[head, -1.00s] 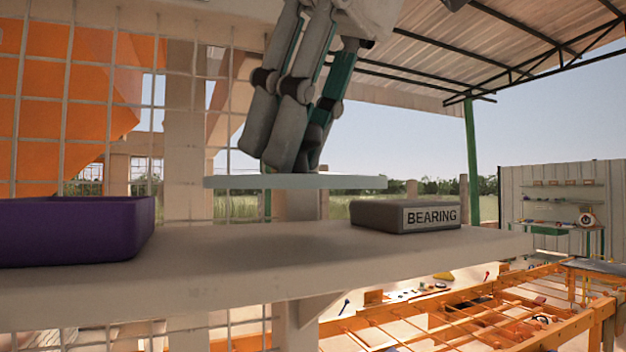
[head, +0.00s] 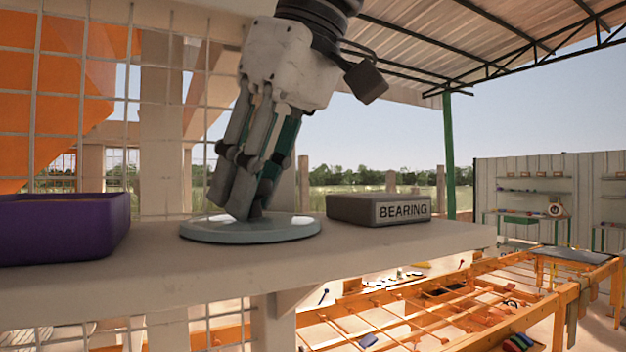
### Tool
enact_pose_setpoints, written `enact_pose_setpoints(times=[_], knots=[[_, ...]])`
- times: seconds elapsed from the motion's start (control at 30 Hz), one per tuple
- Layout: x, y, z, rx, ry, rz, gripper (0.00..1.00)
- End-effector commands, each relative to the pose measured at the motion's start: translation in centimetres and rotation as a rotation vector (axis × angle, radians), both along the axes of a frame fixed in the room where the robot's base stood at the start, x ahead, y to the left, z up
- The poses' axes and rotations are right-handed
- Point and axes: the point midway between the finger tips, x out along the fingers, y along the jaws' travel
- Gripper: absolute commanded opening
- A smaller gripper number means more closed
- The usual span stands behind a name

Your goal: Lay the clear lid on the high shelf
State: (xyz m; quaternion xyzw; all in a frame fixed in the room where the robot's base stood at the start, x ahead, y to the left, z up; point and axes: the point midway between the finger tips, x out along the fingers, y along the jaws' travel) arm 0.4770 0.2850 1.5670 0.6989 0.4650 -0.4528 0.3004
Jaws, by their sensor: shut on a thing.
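The clear lid (head: 295,230) is a pale, round, flat disc. It lies level at the shelf's surface, between the purple bin and the bearing box, and looks to be resting on the shelf. The high shelf (head: 400,254) is a beige board running across the view. My gripper (head: 245,214) comes down from above, tilted, with its fingers closed together at the middle of the lid. The fingers hide the part of the lid that they hold.
A purple bin (head: 62,230) stands on the shelf at the left. A grey box labelled BEARING (head: 378,209) stands close to the lid's right side. A wire grid (head: 60,120) rises behind the left part. The shelf's right end is bare.

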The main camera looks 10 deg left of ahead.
Motion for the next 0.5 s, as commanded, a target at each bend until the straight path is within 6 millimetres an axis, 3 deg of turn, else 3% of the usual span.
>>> enact_pose_setpoints(times=[0.2, 0.23, 0.3, 0.5], knots=[[0.05, -0.03, -0.30, 0.001, 0.000, -0.001, 0.00], [0.04, -0.02, -0.29, 0.000, 0.000, -0.001, 0.34], [0.02, -0.02, -0.25, 0.000, 0.000, -0.001, 0.50], [0.00, -0.01, -0.25, 0.000, 0.000, 0.000, 0.50]])
